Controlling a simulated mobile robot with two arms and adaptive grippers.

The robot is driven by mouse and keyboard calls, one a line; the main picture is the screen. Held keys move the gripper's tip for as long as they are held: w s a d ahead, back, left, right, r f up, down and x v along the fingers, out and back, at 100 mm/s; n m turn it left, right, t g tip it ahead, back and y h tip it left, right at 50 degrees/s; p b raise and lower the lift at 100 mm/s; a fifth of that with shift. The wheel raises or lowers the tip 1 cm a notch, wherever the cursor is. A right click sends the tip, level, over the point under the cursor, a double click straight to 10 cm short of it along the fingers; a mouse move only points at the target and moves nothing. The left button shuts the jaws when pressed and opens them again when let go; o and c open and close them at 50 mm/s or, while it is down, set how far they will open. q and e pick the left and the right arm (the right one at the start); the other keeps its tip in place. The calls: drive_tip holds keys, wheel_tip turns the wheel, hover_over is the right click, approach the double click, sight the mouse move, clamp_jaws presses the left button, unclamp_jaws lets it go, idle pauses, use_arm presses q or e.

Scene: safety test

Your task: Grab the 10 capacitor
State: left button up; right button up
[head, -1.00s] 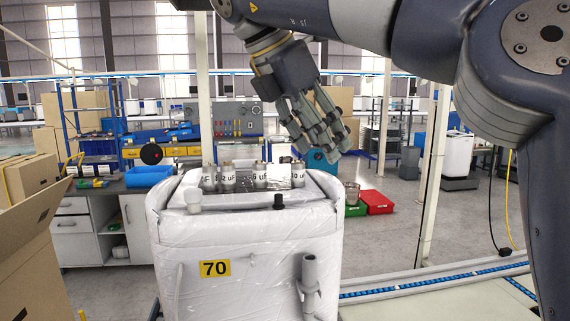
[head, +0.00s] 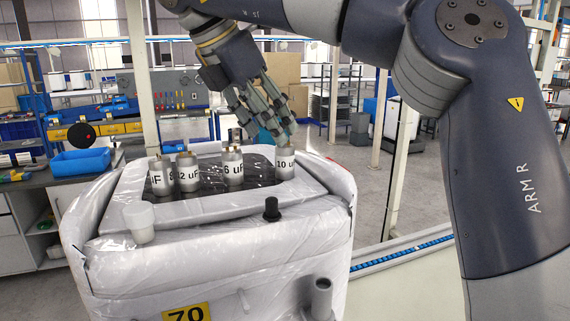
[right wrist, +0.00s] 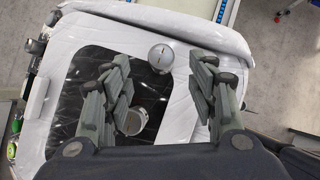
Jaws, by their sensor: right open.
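The capacitor labelled 10 uF (head: 285,164) stands upright at the right end of a row on the wrapped white machine, in the head view. Its top is partly hidden by my right gripper (head: 268,124), which is above it with fingers pointing down. In the right wrist view the right gripper (right wrist: 162,82) is open and empty. One round capacitor top (right wrist: 160,57) shows between the fingertips and another (right wrist: 130,122) is nearer the palm. Their labels cannot be read from above. My left gripper is not in view.
Other capacitors stand to the left: one ending in 6 uF (head: 232,168), one ending in 2 uF (head: 187,172) and another (head: 160,177). A white cap (head: 139,221) and a black knob (head: 271,208) stick up at the machine's front. A blue bin (head: 80,162) is on the bench behind.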

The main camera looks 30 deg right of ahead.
sight(285, 161)
drive_tip(key=x, duration=0.3)
drive_tip(key=shift+p, duration=0.4)
drive_tip(key=shift+x, duration=1.4)
drive_tip(key=shift+r, duration=0.15)
drive_tip(key=shift+c, duration=1.1)
drive_tip(key=shift+s+a+r, duration=0.1)
drive_tip(key=c, duration=0.9)
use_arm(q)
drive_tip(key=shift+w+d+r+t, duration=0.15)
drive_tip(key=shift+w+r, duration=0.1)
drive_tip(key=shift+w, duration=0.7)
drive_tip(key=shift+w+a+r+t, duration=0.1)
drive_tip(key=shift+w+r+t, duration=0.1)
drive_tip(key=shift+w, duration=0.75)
use_arm(e)
drive_tip(key=shift+c, duration=0.2)
